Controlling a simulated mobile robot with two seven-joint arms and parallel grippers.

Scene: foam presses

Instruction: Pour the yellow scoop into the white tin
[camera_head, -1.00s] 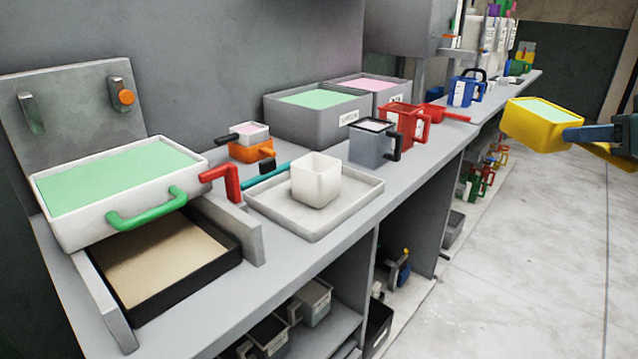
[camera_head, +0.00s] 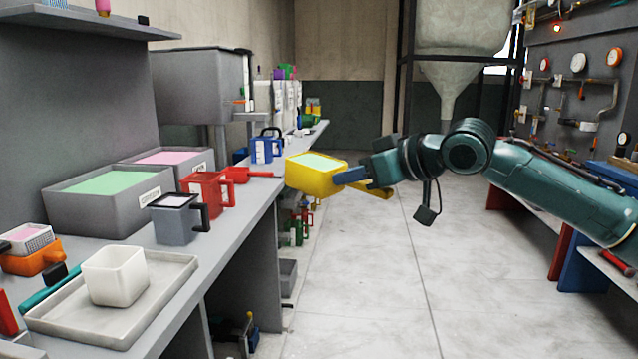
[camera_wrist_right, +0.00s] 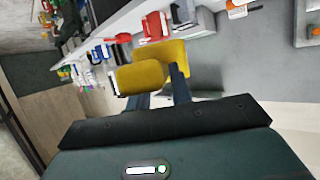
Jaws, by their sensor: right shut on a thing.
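The yellow scoop (camera_head: 312,180) holds pale green material up to near its rim and looks about level. My right gripper (camera_head: 352,178) is shut on the scoop's handle and holds it out over the floor, beside the bench edge. The scoop also shows in the right wrist view (camera_wrist_right: 140,78), between the gripper's fingers (camera_wrist_right: 160,98). The white tin (camera_head: 114,276) stands upright on a pale tray (camera_head: 165,297) at the lower left of the head view, well to the left of the scoop. I cannot see into the tin's bottom. My left gripper is out of view.
A grey jug (camera_head: 176,222), a red jug (camera_head: 206,192) and a red scoop (camera_head: 250,173) stand on the bench between tin and yellow scoop. Grey bins of green (camera_head: 100,210) and pink material stand behind. The floor aisle (camera_head: 370,270) is clear.

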